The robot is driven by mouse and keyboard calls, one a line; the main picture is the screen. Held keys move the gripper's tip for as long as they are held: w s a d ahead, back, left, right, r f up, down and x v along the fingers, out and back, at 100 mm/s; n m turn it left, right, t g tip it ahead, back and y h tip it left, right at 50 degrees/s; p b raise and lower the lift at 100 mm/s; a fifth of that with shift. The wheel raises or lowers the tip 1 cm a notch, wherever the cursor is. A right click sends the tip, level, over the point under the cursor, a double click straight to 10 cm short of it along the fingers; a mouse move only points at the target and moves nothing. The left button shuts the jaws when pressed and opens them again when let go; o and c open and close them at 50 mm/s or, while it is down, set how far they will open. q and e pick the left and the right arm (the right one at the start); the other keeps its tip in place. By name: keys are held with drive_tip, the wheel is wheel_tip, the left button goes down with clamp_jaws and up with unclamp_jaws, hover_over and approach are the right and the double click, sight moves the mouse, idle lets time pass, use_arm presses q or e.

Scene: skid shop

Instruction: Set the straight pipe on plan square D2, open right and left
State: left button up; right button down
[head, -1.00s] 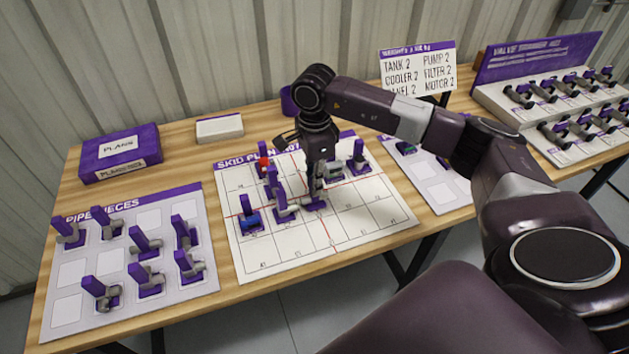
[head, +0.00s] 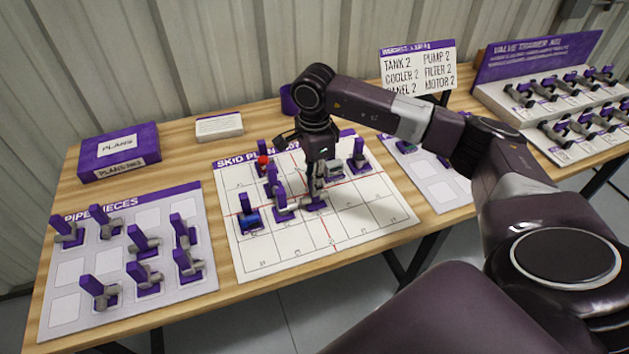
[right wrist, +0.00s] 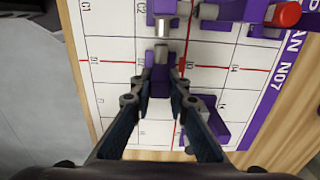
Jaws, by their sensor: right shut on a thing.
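My right gripper (head: 318,188) points down over the white skid plan board (head: 375,213). It is shut on the purple handle of a pipe piece (head: 316,204), taken to be the straight pipe. In the right wrist view, the piece (right wrist: 160,80) sits between the fingertips, its grey pipe end close to the grey end of a neighbouring piece. The piece is at or just above the board; I cannot tell if it touches. The label of the square under it is hidden. My left gripper is not in view.
Beside it stand a purple pipe piece (head: 281,205), a piece with a blue cylinder (head: 249,219) and one with a red part (head: 263,161). Another purple piece (head: 358,157) stands to the right. The board's front and right squares are bare. A pipe pieces sheet (head: 70,272) lies left.

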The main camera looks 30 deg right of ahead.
drive_tip(key=shift+f+b, duration=0.3)
drive_tip(key=shift+f, duration=0.15)
drive_tip(key=c, duration=1.8)
unclamp_jaws()
drive_tip(key=shift+o, duration=0.2)
drive_tip(key=shift+r, duration=0.1)
drive_tip(key=shift+r+p, duration=0.3)
drive_tip(key=shift+r, duration=0.2)
drive_tip(key=shift+r, duration=0.1)
drive_tip(key=shift+r+p, duration=2.05)
drive_tip(key=shift+r, duration=1.4)
